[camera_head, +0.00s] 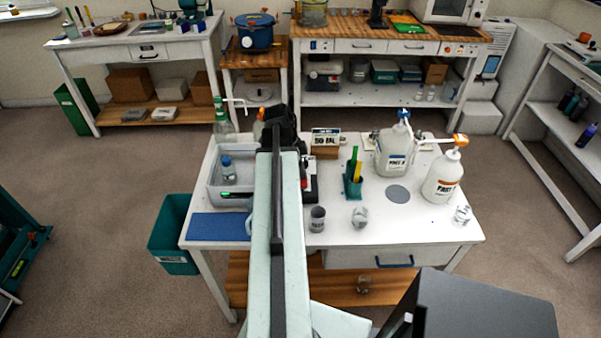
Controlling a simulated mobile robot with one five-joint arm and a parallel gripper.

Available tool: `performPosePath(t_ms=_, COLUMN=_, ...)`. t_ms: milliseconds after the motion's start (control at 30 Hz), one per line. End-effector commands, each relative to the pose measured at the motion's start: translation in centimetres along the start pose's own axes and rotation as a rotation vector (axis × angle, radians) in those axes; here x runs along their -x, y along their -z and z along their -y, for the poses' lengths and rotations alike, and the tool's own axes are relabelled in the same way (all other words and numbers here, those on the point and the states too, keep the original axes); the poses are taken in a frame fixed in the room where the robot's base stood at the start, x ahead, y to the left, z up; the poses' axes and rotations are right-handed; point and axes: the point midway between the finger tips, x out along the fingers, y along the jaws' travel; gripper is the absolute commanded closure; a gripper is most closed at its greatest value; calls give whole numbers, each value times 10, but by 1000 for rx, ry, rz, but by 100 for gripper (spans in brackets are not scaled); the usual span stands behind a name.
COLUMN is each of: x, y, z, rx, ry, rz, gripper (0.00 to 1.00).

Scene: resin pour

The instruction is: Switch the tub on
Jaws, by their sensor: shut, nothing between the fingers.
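The tub (216,197) is a pale grey open box at the left end of the white table. A small bottle with a blue cap (227,168) stands inside it. A dark strip with a green mark (238,195) shows low on the tub's front side, and its right part runs behind my arm. I cannot make out a switch or read whether the tub is on. My arm reaches straight away from me over the table, just right of the tub, ending in a dark joint. My gripper's fingers are hidden behind the arm.
A blue mat (218,227) lies in front of the tub. Right of my arm are a grey cup (317,219), a clear cup (360,217), a green holder (352,186) and two pump bottles (394,155) (442,178). A green bin (174,232) stands left of the table.

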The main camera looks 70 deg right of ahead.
Motion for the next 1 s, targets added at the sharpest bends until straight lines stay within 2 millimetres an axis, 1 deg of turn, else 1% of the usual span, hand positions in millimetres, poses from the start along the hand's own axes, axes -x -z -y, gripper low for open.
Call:
performPosePath(t_ms=233, x=1, y=0, z=0, rx=0, ry=0, rz=0, gripper=100)
performPosePath(t_ms=367, x=-7, y=-3, z=3, rx=1, ry=0, rz=0, gripper=100)
performPosePath(t_ms=400, x=-4, y=-2, z=3, rx=1, ry=0, rz=0, gripper=100)
performPosePath(t_ms=600, x=-4, y=-2, z=2, rx=1, ry=0, rz=1, gripper=100)
performPosePath(t_ms=1000, x=1, y=-1, z=-14, rx=1, ry=-3, rz=1, gripper=100)
